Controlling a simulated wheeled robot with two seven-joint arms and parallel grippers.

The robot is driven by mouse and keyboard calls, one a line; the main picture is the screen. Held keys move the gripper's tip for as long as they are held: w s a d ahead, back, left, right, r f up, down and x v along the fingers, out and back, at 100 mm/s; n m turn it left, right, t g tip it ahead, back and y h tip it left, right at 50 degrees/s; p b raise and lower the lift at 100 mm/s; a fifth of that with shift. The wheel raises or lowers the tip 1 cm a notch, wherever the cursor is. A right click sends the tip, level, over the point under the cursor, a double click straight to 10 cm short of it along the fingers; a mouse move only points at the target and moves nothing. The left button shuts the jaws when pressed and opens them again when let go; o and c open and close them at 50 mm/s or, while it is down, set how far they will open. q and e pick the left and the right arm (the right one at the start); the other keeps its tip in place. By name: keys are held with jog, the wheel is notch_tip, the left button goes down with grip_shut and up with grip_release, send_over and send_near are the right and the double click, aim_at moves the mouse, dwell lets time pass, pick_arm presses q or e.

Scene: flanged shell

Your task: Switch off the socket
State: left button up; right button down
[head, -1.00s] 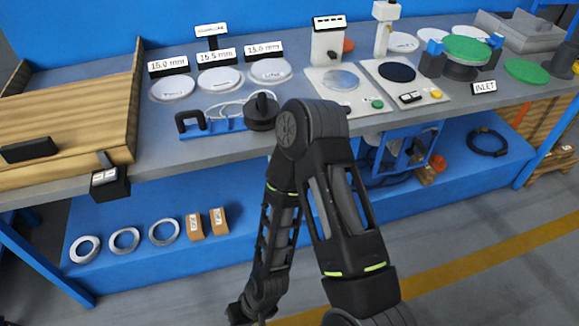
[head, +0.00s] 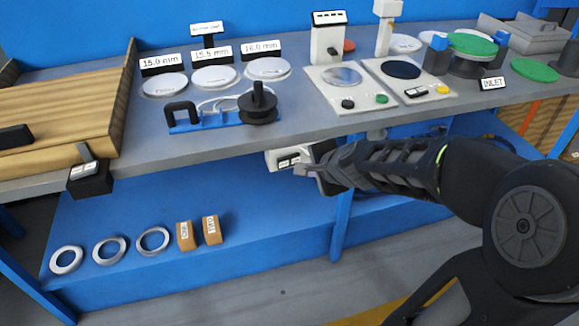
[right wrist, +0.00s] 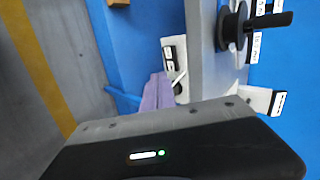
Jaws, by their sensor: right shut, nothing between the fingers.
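A white socket box (head: 281,160) with dark switches on its face is mounted under the front edge of the workbench. In the right wrist view the socket (right wrist: 170,44) shows as a white panel with black rockers just beyond my fingertips. I cannot tell which way the rockers are set. My right gripper (head: 309,172) is shut and empty, with its purple-grey fingers at the right side of the socket in the head view. In the wrist view the right gripper (right wrist: 157,90) is very close to the panel; contact is unclear. My left gripper is not in view.
Above the socket, the workbench (head: 300,130) carries a blue fixture with a black knob (head: 258,104) and several labelled discs. A black box with a white face (head: 88,178) hangs at the left front edge. Rings and two brown boxes lie on the blue lower shelf (head: 250,215).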

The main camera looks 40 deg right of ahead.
jog(key=b, duration=0.2)
send_near(285, 162)
jog(key=x, duration=0.5)
jog(key=shift+s+f, duration=0.2)
jog(key=shift+w+f, duration=0.1)
jog(key=shift+w, duration=0.45)
